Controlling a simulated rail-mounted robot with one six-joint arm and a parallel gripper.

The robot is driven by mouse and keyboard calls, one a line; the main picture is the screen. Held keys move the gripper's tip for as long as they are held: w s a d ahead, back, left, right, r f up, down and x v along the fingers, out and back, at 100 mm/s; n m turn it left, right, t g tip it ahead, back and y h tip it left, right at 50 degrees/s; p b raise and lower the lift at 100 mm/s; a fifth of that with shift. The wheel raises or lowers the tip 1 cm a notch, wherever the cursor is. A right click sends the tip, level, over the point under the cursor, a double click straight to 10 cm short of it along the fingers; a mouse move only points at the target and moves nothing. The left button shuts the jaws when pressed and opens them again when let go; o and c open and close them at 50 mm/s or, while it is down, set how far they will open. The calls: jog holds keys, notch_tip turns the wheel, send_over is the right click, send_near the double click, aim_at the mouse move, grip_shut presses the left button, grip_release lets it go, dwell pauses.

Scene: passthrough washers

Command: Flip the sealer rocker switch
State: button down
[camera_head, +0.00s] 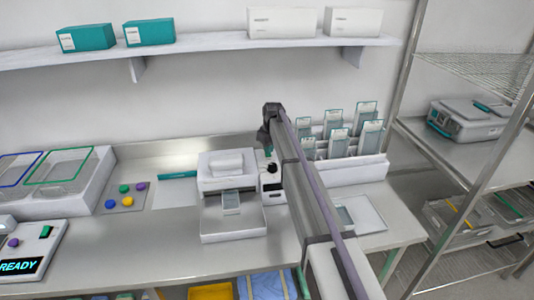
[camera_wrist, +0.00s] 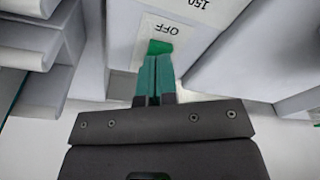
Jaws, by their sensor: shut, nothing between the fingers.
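The sealer (camera_head: 228,190) is the white machine on the bench in the head view, with a pouch on its front tray. In the wrist view its panel carries a green rocker switch (camera_wrist: 159,46) with the label OFF, upside down, just beyond it. My gripper (camera_wrist: 157,62) is shut and empty. Its teal fingertips are right at the switch's near edge and cover part of it; I cannot tell whether they touch. In the head view my arm reaches over the sealer's right side and hides part of it.
A rack of upright pouches (camera_head: 345,135) stands right of my arm. A tray (camera_head: 358,214) lies on the bench's right end. Coloured buttons (camera_head: 125,196) and a READY display (camera_head: 20,266) are at left. A shelf with boxes (camera_head: 285,22) is above. A wire rack (camera_head: 470,150) stands at right.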

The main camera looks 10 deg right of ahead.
notch_tip(320, 180, up, 6)
jog(key=p, duration=0.5)
jog(key=shift+r+p, duration=0.25)
jog(key=shift+p, duration=0.15)
jog(key=shift+f, duration=0.1)
jog(key=s+f+m+b, duration=0.3)
jog(key=s, duration=1.9)
jog(key=s+f+m+g+b, duration=0.1)
jog(key=s+f+m+b, duration=0.2)
jog(key=s, duration=2)
jog(key=shift+f+g+h+b, duration=0.3)
jog(key=shift+f+h+b, duration=0.1)
jog(key=shift+f+b, duration=0.4)
